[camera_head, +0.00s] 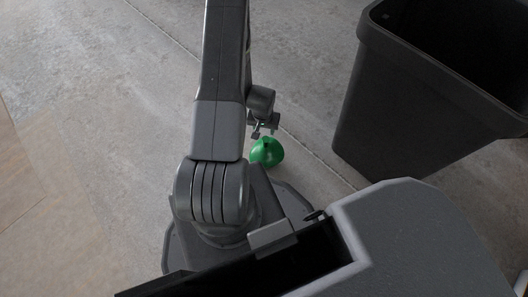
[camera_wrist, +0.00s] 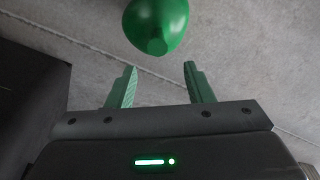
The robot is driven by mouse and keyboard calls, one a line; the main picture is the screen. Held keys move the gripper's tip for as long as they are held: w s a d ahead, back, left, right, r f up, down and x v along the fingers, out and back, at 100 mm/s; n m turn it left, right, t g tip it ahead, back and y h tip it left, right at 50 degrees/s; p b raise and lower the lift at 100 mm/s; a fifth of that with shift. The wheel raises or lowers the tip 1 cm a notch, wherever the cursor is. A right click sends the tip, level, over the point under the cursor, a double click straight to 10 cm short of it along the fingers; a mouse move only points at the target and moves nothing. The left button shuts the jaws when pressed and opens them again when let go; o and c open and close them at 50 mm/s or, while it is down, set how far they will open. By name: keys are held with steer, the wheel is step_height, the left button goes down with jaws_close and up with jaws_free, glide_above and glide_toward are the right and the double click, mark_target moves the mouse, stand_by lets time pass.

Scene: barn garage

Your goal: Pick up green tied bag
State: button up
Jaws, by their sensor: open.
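The green tied bag (camera_head: 268,153) lies on the concrete floor beside my base in the head view, partly hidden by my arm. In the wrist view the bag (camera_wrist: 157,24) is at the top, cut off by the edge, just beyond my fingertips. My gripper (camera_head: 264,126) is right next to the bag in the head view. In the wrist view my gripper (camera_wrist: 156,72) is open and empty, with its two green fingers apart. The bag sits roughly centred between the finger lines but ahead of them.
A large black open bin (camera_head: 400,110) stands on the floor to the right of the bag, with a gap between them. A thin seam runs across the floor. The concrete floor (camera_head: 100,120) to the left is clear.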

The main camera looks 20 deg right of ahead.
mark_target(265, 139)
steer(key=f+b, duration=0.1)
steer(key=f, duration=0.1)
steer(key=f+b, duration=0.2)
steer(key=f, duration=0.1)
steer(key=f+b, duration=0.1)
steer(key=f, duration=0.2)
steer(key=shift+w+d, duration=0.25)
steer(key=shift+w, duration=0.15)
steer(key=shift+w+d+f+b, duration=0.1)
steer(key=shift+f+b, duration=0.4)
steer(key=shift+f, duration=0.4)
steer(key=shift+w+d+f+b, duration=0.15)
steer(key=shift+f+b, duration=0.35)
steer(key=shift+f, duration=0.35)
steer(key=shift+w+d+f+b, duration=0.1)
steer(key=shift+f+b, duration=0.4)
steer(key=shift+f, duration=0.4)
steer(key=shift+r, duration=0.1)
jaws_close()
